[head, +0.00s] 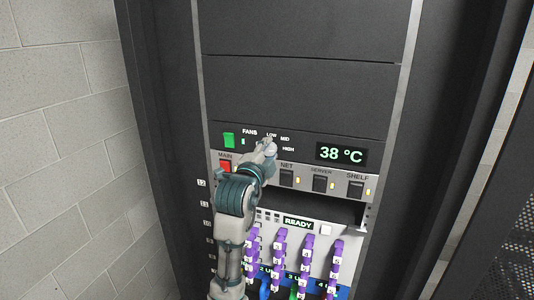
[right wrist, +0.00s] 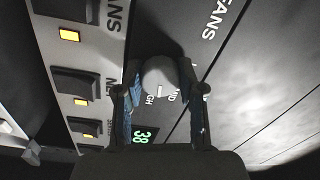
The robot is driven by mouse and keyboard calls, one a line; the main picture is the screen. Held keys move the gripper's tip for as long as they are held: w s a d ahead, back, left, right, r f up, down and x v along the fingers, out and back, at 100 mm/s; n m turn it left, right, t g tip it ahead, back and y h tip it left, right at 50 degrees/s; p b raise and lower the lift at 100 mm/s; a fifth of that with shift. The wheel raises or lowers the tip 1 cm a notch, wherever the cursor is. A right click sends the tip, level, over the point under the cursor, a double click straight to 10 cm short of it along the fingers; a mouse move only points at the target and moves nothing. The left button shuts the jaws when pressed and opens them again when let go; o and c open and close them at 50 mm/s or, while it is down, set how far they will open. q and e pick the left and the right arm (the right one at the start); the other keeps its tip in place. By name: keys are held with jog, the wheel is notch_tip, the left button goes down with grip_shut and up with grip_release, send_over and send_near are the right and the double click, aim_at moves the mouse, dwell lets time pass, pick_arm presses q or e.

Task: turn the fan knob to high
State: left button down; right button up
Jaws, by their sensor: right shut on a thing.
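The fan knob (right wrist: 160,78) is a round, light grey knob with a white pointer line, seen in the right wrist view. The pointer faces the printed labels and appears to lie between MID and HIGH; I cannot tell its exact setting. My right gripper (head: 267,148) is at the knob on the FANS panel (head: 300,147). Its two fingers stand on either side of the knob, shut on it, and mostly hide it in the head view. The LOW, MID and HIGH labels show around the gripper in the head view. My left gripper is in neither view.
A green indicator (head: 229,140) is left of the knob, and a 38 °C display (head: 341,154) is to its right. Below is a row of switches, with a red MAIN switch (head: 225,166). Purple plugs (head: 308,250) hang lower. A block wall (head: 60,130) stands left.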

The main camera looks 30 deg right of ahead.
jog(key=shift+f+m, duration=0.3)
jog(key=shift+m, duration=0.4)
jog(key=o, duration=1.1)
jog(key=shift+o, duration=0.2)
jog(key=shift+s+r+m, duration=0.15)
jog(key=shift+s+m, duration=0.05)
jog(key=shift+m, duration=0.1)
jog(key=shift+a, duration=0.1)
jog(key=shift+a, duration=0.1)
jog(key=v, duration=1.2)
jog(key=shift+w, duration=0.15)
